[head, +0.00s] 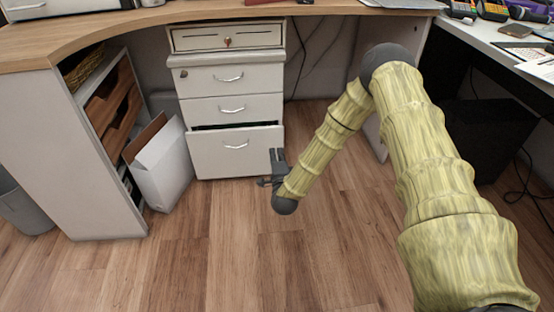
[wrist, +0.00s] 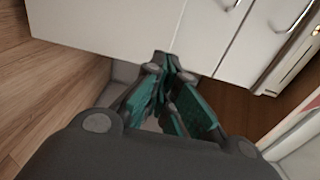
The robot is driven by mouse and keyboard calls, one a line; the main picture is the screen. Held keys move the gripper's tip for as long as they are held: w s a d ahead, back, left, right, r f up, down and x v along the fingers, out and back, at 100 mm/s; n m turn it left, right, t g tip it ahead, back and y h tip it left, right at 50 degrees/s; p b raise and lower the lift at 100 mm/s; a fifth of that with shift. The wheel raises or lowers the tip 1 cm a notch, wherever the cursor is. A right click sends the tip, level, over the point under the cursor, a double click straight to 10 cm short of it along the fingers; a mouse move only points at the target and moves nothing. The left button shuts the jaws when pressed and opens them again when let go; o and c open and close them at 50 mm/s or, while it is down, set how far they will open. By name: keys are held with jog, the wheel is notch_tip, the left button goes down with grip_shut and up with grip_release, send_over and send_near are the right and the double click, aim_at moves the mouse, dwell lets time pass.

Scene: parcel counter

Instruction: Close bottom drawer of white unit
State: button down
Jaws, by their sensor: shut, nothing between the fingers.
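The white drawer unit (head: 223,78) stands under the wooden counter in the head view. Its bottom drawer (head: 237,158) sticks out a little, with a dark gap along its top edge and a silver handle on its front. The two drawers above look shut. My gripper (head: 274,158) is at the right end of the bottom drawer's front, close to it. Contact cannot be told. In the wrist view my gripper's fingertips (wrist: 164,64) are together with nothing between them, and white drawer fronts (wrist: 110,22) fill the top of the picture.
A white open box (head: 165,168) stands on the floor left of the unit, beside a shelf end with brown trays (head: 112,110). A grey bin (head: 22,207) is at the far left. A black bin (head: 488,135) is under the right desk. The floor in front is clear.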

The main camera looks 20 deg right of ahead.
aim_at(273, 132)
jog(key=b+x, duration=0.2)
jog(key=x, duration=0.2)
jog(key=b+x, duration=0.2)
jog(key=x, duration=0.3)
jog(key=shift+f+b, duration=0.25)
jog(key=shift+b, duration=0.15)
jog(key=shift+b+x, duration=0.4)
jog(key=shift+x, duration=0.4)
jog(key=shift+r, duration=0.15)
